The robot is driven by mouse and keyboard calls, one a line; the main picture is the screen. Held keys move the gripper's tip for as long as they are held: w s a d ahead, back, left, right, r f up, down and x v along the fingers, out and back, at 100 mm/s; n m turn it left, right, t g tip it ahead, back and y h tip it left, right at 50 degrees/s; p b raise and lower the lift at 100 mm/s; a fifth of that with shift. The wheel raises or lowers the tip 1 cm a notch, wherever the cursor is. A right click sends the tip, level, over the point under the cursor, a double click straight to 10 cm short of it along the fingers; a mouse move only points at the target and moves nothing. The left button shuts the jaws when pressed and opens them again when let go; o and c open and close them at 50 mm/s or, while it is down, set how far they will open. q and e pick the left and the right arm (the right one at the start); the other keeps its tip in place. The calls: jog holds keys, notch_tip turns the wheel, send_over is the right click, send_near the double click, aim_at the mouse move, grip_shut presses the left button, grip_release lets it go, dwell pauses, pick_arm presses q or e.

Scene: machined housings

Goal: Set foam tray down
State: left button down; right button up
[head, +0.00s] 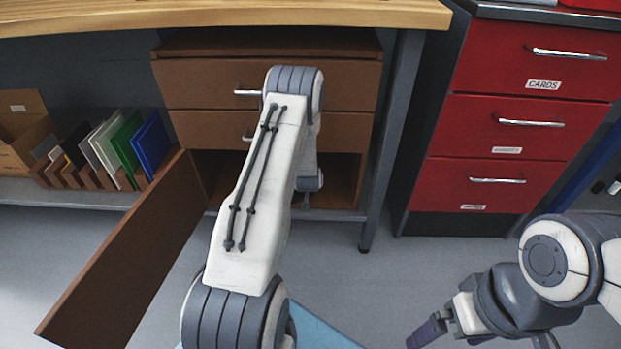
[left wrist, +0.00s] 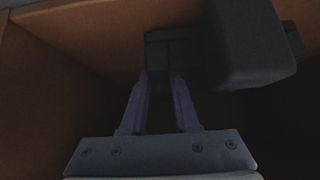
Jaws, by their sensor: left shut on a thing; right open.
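In the left wrist view my left gripper (left wrist: 160,85) has its two purple fingers closed on a dark, nearly black piece, which I take to be the foam tray (left wrist: 172,50). A larger dark block shape (left wrist: 245,45) shows beside it on the right; I cannot tell whether it is part of the same thing. Brown panels surround them. In the head view my left arm reaches into the open lower compartment of the brown cabinet (head: 340,180), and its own links hide the gripper and tray. My right gripper (head: 432,332) is open and empty above the floor at the lower right.
The cabinet door (head: 120,255) stands swung open at the left of my arm. Two closed drawers (head: 345,85) are above the compartment. A table leg (head: 388,140) stands close on the right. Red drawers (head: 505,125) are farther right; a rack of coloured panels (head: 105,150) is at left.

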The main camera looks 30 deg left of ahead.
pick_arm(q)
jog(key=shift+w+a, duration=0.2)
jog(key=shift+w, duration=0.1)
jog(key=shift+w+a+f+b, duration=0.1)
jog(key=shift+w+a+b, duration=0.3)
jog(key=shift+w, duration=0.2)
jog(key=shift+w+a+b, duration=0.4)
jog(key=shift+w, duration=0.2)
jog(key=shift+w+a+f+b, duration=0.15)
jog(key=shift+w+f+b, duration=0.15)
jog(key=shift+f+b, duration=0.4)
jog(key=shift+r, duration=0.1)
jog(key=c, duration=0.7)
grip_release()
jog(key=shift+o, duration=0.2)
